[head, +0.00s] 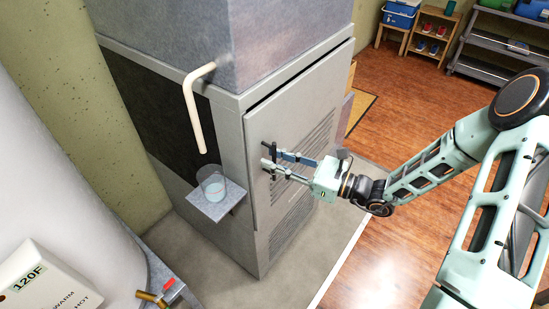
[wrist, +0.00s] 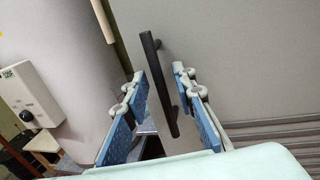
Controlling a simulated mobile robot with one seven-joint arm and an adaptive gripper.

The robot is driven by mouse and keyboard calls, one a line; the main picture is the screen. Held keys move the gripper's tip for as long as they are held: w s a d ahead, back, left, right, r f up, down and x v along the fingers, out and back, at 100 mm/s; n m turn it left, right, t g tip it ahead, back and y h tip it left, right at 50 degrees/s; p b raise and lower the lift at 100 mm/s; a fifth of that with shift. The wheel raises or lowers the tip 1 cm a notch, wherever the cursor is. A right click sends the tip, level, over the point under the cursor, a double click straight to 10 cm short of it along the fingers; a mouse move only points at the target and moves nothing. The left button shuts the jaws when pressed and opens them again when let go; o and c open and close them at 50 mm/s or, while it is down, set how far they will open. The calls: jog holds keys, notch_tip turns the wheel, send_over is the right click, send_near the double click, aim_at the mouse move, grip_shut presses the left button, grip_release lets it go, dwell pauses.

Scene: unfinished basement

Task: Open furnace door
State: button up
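The furnace (head: 228,110) is a grey metal cabinet in the middle of the head view. Its door (head: 300,115) has louvred vents and looks closed, with a dark seam along its top edge. The door also fills the right of the wrist view (wrist: 240,60). A black bar handle (wrist: 158,80) stands upright, slightly tilted, near the door's left edge. My gripper (head: 267,157) is at the handle, partly covering it in the head view. In the wrist view its blue-padded fingers (wrist: 160,95) are spread, one on each side of the lower handle, with gaps visible.
A small shelf (head: 217,203) with a clear cup (head: 213,184) sticks out from the furnace's left side, below a bent white pipe (head: 193,105). A water heater (head: 55,190) stands at the left. Wooden floor (head: 385,110) is open to the right; shelving (head: 490,50) stands farther back.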

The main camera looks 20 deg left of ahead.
jog(key=shift+w+a, duration=0.1)
jog(key=shift+a, duration=0.1)
grip_shut()
jog(key=shift+d, duration=0.1)
